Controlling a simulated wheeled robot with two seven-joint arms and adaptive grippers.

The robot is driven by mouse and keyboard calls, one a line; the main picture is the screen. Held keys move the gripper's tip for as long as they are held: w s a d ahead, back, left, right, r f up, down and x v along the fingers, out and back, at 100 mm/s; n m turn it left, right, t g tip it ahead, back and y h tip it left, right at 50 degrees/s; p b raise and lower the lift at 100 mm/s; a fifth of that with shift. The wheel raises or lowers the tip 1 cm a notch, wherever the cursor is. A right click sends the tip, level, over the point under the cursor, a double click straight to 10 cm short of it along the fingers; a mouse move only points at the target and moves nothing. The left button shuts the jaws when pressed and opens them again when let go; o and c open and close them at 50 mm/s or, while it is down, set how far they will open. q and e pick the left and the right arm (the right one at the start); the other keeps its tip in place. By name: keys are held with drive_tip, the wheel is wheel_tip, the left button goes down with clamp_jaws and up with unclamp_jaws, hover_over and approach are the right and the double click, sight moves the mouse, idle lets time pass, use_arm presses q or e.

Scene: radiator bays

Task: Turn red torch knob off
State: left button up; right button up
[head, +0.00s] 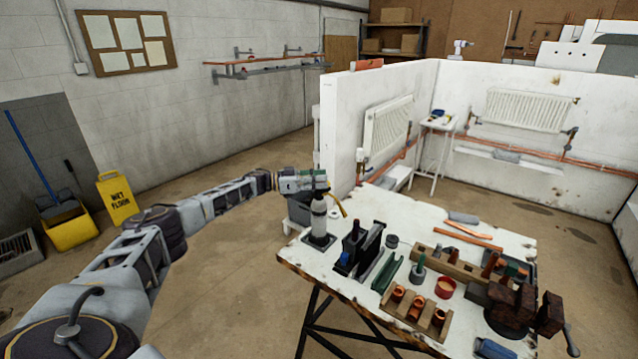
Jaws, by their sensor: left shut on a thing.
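The torch (318,218) is a grey cylinder standing upright in a dark square base at the left end of the white workbench. A brass burner tube (338,206) slants off the right side of its head. My left gripper (318,183) reaches in from the left and is shut at the torch's head. The red knob is hidden by the fingers, so its angle cannot be told. My right gripper is not in view.
On the workbench (292,256), a black holder (360,247), a wooden block with copper fittings (414,310), a red pot (445,287) and a vise (515,308) stand right of the torch. A white partition wall (342,125) rises behind.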

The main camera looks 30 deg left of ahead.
use_arm(q)
drive_tip(key=o, duration=0.9)
drive_tip(key=shift+o, duration=0.7)
drive_tip(key=shift+a, duration=0.15)
drive_tip(key=v, duration=1.1)
drive_tip(key=shift+s+a, duration=0.25)
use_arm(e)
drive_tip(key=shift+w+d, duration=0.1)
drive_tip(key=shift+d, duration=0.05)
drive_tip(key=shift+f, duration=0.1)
